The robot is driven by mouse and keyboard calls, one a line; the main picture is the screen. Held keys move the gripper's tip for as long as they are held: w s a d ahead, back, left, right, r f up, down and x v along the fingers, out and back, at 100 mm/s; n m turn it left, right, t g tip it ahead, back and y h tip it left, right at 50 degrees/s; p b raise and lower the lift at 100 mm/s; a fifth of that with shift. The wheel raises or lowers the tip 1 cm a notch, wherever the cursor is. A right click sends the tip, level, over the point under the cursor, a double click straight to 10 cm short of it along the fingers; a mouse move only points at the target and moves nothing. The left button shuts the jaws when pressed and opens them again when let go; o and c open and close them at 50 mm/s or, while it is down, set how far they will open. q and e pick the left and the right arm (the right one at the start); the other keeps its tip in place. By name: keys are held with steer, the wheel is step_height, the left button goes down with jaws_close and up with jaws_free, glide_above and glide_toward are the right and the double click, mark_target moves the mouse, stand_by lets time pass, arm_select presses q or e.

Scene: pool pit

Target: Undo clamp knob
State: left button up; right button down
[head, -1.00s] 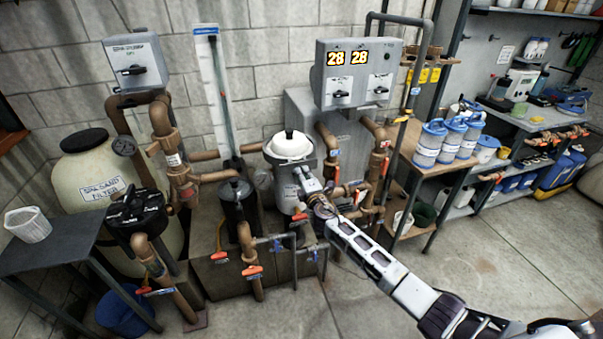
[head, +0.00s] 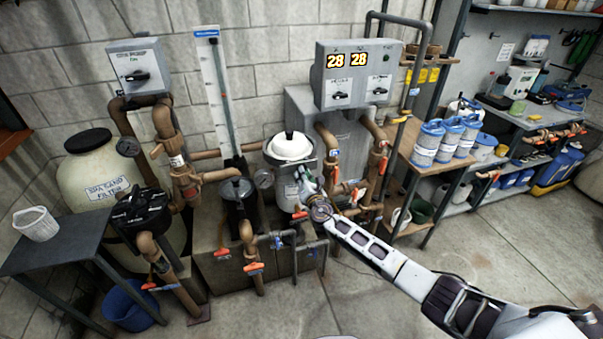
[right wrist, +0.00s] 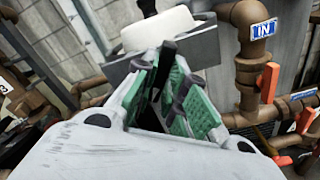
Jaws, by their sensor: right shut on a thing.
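The filter canister (head: 287,192) with a white domed lid (head: 290,147) stands among the pipes at the middle of the head view. A grey clamp band (head: 273,158) runs around it below the lid. My right gripper (head: 303,176) reaches the front right of the band. In the right wrist view, its green-padded fingers (right wrist: 168,85) are shut on a small dark part, the clamp knob (right wrist: 168,52), just in front of the grey band (right wrist: 200,48). The fingers hide most of the knob. My left gripper is not in view.
Brown pipes with orange-handled valves (head: 254,267) crowd both sides of the canister. A grey control box (head: 356,75) showing 28 and 28 hangs above right. A shelf with blue-lidded tubs (head: 428,143) stands right. The floor in front is clear.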

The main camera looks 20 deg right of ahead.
steer(key=shift+f, duration=0.1)
steer(key=shift+m+b, duration=0.4)
steer(key=shift+b, duration=0.1)
steer(key=c, duration=1.4)
jaws_free()
steer(key=shift+o, duration=0.2)
